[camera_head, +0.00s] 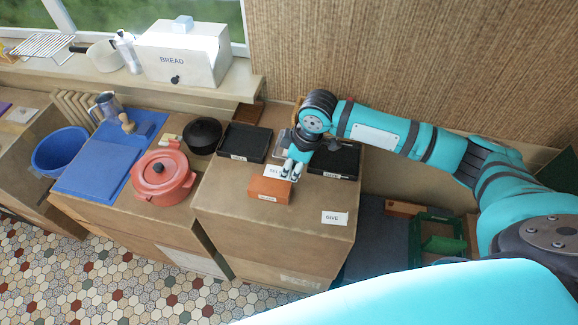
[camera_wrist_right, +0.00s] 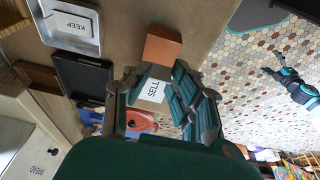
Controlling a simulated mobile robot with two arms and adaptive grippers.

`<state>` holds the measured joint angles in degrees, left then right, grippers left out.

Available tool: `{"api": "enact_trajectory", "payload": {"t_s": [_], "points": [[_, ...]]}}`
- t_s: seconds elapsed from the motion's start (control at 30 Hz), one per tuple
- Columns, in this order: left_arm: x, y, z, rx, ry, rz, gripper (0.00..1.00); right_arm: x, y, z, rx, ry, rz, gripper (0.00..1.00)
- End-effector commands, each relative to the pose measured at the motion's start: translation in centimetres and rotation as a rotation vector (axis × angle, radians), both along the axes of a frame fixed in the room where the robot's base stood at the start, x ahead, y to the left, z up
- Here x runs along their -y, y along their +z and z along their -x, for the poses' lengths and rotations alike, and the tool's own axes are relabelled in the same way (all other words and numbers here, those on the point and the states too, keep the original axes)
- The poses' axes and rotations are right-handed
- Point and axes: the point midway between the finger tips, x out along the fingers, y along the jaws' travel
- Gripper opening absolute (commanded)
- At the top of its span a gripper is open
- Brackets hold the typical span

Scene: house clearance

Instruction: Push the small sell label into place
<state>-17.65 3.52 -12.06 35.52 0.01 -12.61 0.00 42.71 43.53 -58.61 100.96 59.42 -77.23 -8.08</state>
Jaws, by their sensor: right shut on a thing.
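The small white SELL label (camera_head: 276,171) shows beside my right gripper (camera_head: 292,170) in the head view. In the right wrist view the label (camera_wrist_right: 153,91) lies between the two fingers of my right gripper (camera_wrist_right: 162,84), which is shut on it. A terracotta-coloured block (camera_head: 269,188) sits on the cardboard box top just in front of the gripper. The block (camera_wrist_right: 162,45) lies beyond the fingertips in the wrist view; I cannot tell whether the label touches it. My left gripper (camera_wrist_right: 273,68) shows small at the right of the wrist view, fingers apart, away from the box.
A black tray (camera_head: 245,142) and another dark tray (camera_head: 345,160) stand at the back of the box (camera_head: 235,205). A metal tray with a KEEP card (camera_wrist_right: 75,28) is near them. A GIVE card (camera_head: 335,217) lies at front right. A red pot (camera_head: 161,178) stands left.

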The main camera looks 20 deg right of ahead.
Motion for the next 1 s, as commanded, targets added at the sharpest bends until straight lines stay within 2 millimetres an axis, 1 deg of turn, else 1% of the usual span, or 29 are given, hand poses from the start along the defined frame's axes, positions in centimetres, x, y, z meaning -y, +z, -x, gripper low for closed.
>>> {"api": "enact_trajectory", "payload": {"t_s": [0.13, 0.27, 0.3, 0.33, 0.43, 0.63, 0.8, 1.0], "points": [[-0.5, 0.4, 0.0, 0.000, 0.001, -0.006, 0.83, -0.1, 0.1, 0.0, 0.000, 0.000, -0.001, 0.00], [-1.9, 1.2, -0.5, 0.005, 0.001, -0.023, 0.83, -0.1, 0.3, 0.0, -0.001, -0.001, -0.002, 0.00], [-2.3, 1.1, -0.6, 0.007, 0.003, -0.028, 0.83, -0.1, 0.0, 0.0, -0.002, -0.002, -0.002, 0.00], [-2.5, 0.7, -0.8, 0.009, 0.004, -0.031, 0.83, -0.1, -0.5, 0.0, -0.002, -0.002, -0.002, 0.00], [-3.0, 0.2, -1.0, 0.011, 0.005, -0.035, 0.83, -0.1, -1.5, 0.0, -0.002, -0.002, -0.002, 0.00], [-2.5, -0.7, -0.9, 0.011, 0.007, -0.030, 0.83, -0.1, -3.5, 0.0, 0.000, -0.001, -0.002, 0.00], [-1.3, -1.4, -0.9, 0.010, 0.007, -0.015, 0.83, -0.1, -5.0, 0.0, -0.002, -0.002, -0.002, 0.00], [-1.0, -1.7, -0.9, 0.010, 0.003, -0.012, 0.83, -0.1, -5.8, 0.0, 0.000, -0.002, -0.001, 0.00]]}}
